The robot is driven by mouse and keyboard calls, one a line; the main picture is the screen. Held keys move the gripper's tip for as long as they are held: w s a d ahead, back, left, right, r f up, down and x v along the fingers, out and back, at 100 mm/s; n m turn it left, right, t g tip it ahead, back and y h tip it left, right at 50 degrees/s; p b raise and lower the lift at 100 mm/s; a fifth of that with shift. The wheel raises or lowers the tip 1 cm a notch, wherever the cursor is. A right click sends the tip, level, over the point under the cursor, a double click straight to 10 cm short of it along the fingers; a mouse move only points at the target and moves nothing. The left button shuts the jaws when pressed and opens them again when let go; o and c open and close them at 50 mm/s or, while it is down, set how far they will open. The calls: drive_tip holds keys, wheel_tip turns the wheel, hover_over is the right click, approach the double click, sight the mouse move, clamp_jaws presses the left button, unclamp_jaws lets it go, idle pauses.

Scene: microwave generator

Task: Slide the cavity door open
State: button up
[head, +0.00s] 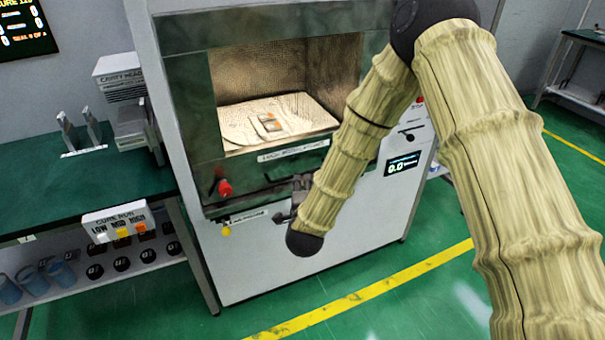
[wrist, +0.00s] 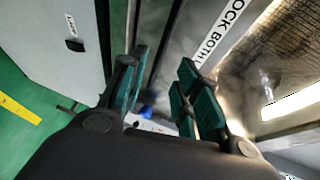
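The cabinet's front has a dark green panel (head: 183,95) around a rectangular cavity opening (head: 285,65). I cannot tell whether this panel is the door or a fixed frame, or whether clear glass covers the opening. A white label strip (head: 293,150) sits under the opening; a label reading "LOCK BOTH" (wrist: 218,35) shows in the wrist view. My gripper (head: 297,188) is in front of the panel's lower edge, partly hidden by my arm. In the wrist view my gripper (wrist: 165,95) has its green-padded fingers apart, with no object clearly held. No door handle is clearly visible.
A pale tray (head: 310,115) with a small item lies inside the cavity. A red knob (head: 224,187) is at the panel's lower left. A green-topped bench (head: 60,195) stands left, a small display (head: 402,164) right. Green floor with a yellow line (head: 370,287) lies in front.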

sight(302, 175)
drive_tip(key=w, duration=0.2)
drive_tip(key=w+f+p, duration=0.1)
drive_tip(key=w, duration=0.5)
drive_tip(key=shift+d+f, duration=0.2)
drive_tip(key=shift+f, duration=0.05)
clamp_jaws()
